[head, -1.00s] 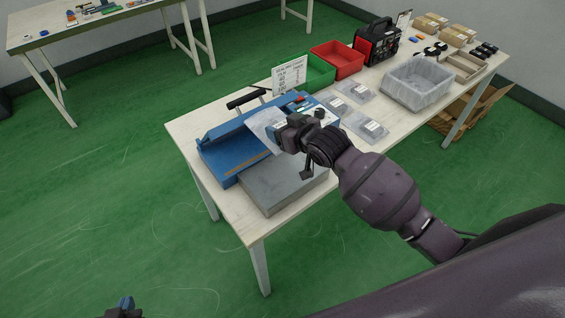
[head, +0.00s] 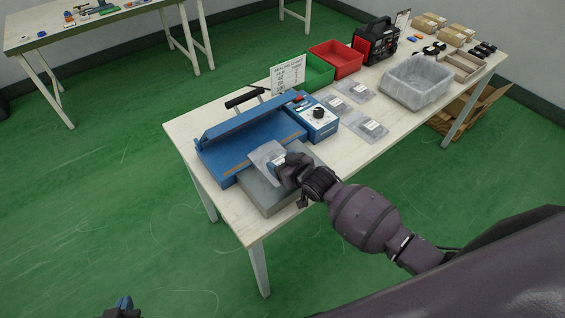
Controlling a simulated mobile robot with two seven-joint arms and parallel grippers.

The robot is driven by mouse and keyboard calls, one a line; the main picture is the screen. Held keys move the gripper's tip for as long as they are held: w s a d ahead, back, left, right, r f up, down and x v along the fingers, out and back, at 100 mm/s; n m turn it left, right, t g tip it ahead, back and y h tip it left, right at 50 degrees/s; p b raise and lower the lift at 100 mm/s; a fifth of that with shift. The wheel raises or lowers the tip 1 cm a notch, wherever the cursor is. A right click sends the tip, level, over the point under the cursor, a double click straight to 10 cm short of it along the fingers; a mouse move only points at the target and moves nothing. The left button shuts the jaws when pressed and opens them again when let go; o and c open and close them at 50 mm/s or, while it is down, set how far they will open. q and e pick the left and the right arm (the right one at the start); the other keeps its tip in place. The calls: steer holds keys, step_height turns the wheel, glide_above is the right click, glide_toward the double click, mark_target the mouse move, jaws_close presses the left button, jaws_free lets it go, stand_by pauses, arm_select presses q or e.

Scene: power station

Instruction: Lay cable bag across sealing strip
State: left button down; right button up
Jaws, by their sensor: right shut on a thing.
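The blue sealer (head: 240,142) stands on the near left part of the table, its arm raised and a brown sealing strip (head: 238,168) along its front edge. My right gripper (head: 283,164) is shut on a clear cable bag (head: 266,155) and holds it over the sealer's front edge and the grey block. The bag's far end reaches over the right part of the strip; I cannot tell whether it touches. The fingertips are partly hidden by the gripper body. My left gripper (head: 122,308) shows only in part at the bottom edge, away from the table.
A grey block (head: 262,196) lies before the sealer. Several bagged items (head: 365,127) lie to the right. Behind are a sign (head: 288,75), a green bin (head: 318,72), a red bin (head: 336,58) and a grey tub (head: 416,82). The table's near left corner is clear.

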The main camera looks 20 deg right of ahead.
steer(key=shift+f, duration=0.1)
steer(key=o, duration=0.9)
steer(key=shift+o, duration=0.2)
steer(key=v, duration=1.2)
steer(key=s+d+f+m+h, duration=0.1)
steer(key=s+d+f+h, duration=0.1)
steer(key=s, duration=0.6)
steer(key=s+d+f+m+g+h, duration=0.1)
steer(key=s+d+f, duration=0.3)
steer(key=s, duration=0.4)
steer(key=shift+s+d+f+m+h+p, duration=0.2)
steer(key=shift+d+m+h+p, duration=0.25)
steer(key=shift+h, duration=0.45)
